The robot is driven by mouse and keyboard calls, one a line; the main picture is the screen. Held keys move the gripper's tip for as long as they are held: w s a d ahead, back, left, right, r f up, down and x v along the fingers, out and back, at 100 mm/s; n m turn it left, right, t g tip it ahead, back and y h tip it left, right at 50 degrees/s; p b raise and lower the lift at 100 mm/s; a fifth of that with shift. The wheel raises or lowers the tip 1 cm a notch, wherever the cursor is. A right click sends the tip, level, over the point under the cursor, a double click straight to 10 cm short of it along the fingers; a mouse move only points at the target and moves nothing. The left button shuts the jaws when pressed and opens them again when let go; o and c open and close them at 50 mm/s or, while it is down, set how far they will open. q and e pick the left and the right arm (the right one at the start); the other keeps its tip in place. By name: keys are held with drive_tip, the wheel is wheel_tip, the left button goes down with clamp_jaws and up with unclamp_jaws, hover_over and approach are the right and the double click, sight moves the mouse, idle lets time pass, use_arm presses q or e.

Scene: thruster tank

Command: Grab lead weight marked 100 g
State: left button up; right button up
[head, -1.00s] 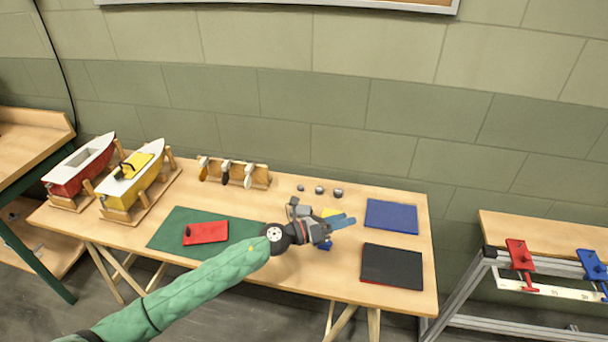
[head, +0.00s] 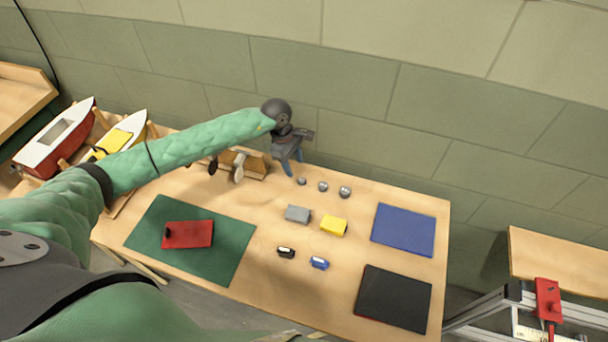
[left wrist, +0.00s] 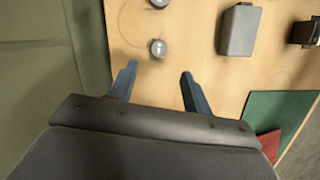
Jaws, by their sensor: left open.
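Three small grey weights stand in a row near the back edge of the table: the smallest, left weight (head: 301,181), the middle weight (head: 323,187) and the right weight (head: 345,191). Their markings are too small to read. My left gripper (head: 293,166) points down, open and empty, beside the left weight. In the left wrist view, this weight (left wrist: 157,47) lies just ahead of the space between the open blue fingers (left wrist: 158,71), with a pale mark on top. The middle weight (left wrist: 160,3) is cut by the top edge. My right gripper is not in view.
A propeller rack (head: 245,163) stands close left of my left gripper, with the wall behind. A grey block (head: 298,214), yellow block (head: 334,226), black piece (head: 286,252) and blue piece (head: 319,263) lie in front. A blue mat (head: 404,230) lies right.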

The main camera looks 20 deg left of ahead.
sight(301, 180)
use_arm(q)
drive_tip(key=shift+s+d+f, duration=0.15)
drive_tip(key=shift+d+f, duration=0.1)
drive_tip(key=shift+f, duration=0.4)
drive_tip(key=x, duration=0.4)
drive_tip(key=shift+w+d+r, duration=0.1)
drive_tip(key=shift+w+d, duration=0.15)
drive_tip(key=shift+d+f, duration=0.15)
drive_tip(key=shift+f, duration=0.4)
clamp_jaws()
